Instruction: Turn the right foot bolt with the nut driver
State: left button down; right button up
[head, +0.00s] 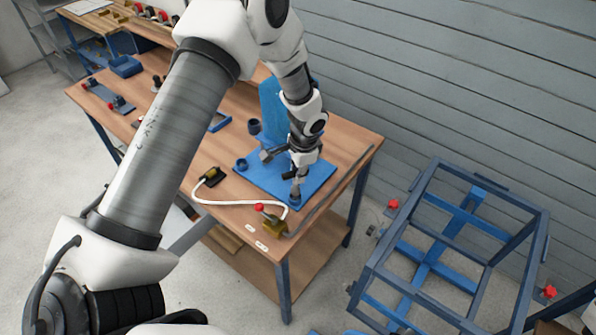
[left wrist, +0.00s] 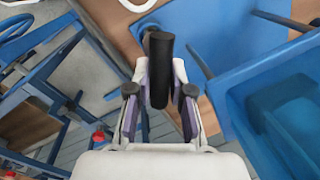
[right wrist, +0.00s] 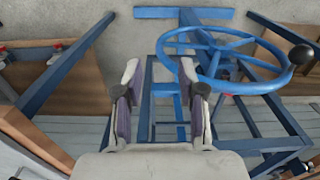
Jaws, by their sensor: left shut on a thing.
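My left gripper (head: 299,172) is shut on the nut driver (left wrist: 160,68), whose black handle stands between the fingers in the left wrist view. In the head view the driver (head: 296,189) points down, roughly upright, at the front corner of the blue base plate (head: 262,180). Its lower end is at a small round blue foot (head: 294,202); the bolt is hidden there, and I cannot tell whether the driver is seated on it. My right gripper (right wrist: 160,95) is open and empty in the right wrist view, and it does not show in the head view.
A white hose (head: 232,203) runs from a small black-and-yellow block (head: 210,176) to a brass fitting (head: 272,225) with a red knob, close to the driver. A blue frame (head: 455,250) stands right of the bench. A blue handwheel (right wrist: 225,82) lies beyond my right gripper.

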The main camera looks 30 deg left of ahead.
aim_at(295, 199)
pick_arm(q)
jog(key=shift+f, duration=0.1)
dwell(0.3)
jog(key=shift+f+b, duration=0.4)
jog(key=shift+f, duration=0.2)
dwell(0.4)
jog(key=shift+f, duration=0.45)
dwell(0.3)
jog(key=shift+f+b, duration=0.55)
dwell(0.8)
